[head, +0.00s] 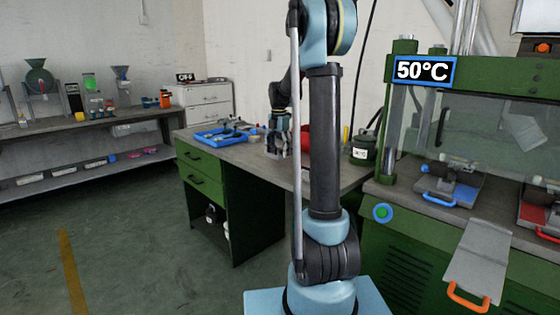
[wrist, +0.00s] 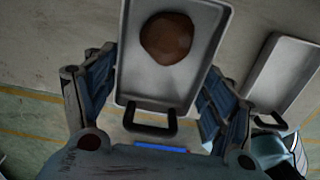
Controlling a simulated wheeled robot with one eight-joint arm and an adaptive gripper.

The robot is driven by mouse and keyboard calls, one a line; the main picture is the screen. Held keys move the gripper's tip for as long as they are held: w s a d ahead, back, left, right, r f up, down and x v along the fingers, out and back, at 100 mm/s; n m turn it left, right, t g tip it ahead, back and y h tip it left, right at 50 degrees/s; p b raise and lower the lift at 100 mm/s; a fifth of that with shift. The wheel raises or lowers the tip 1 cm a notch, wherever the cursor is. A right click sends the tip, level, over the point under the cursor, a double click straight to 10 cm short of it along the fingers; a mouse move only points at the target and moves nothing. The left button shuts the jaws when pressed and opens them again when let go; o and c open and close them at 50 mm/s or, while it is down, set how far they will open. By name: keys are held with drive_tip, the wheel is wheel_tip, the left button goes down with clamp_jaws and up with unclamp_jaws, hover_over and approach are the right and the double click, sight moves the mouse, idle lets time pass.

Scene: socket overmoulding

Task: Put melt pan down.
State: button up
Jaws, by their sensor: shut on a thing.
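The melt pan (wrist: 135,86), a grey rectangular pan with a dark handle, is in the upper middle of the wrist view. A round brown lump (wrist: 169,38) lies in it. My gripper (wrist: 160,95) is shut on the pan, with one finger on each side near the handle end. In the head view my gripper (head: 277,143) is over the grey top of the green workbench (head: 250,151), partly behind my arm. The pan cannot be made out clearly there. I cannot tell whether the pan touches the bench top.
A second grey pan (wrist: 281,75) lies to the right in the wrist view, close to my right finger. A blue tray (head: 212,139) with tools is left of my gripper on the bench. A dark green canister (head: 362,150) stands to the right, before the green press (head: 420,235).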

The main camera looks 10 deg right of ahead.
sight(278, 165)
drive_tip(key=shift+a+f, duration=0.1)
drive_tip(key=shift+f, duration=2.05)
drive_tip(key=o, duration=1.2)
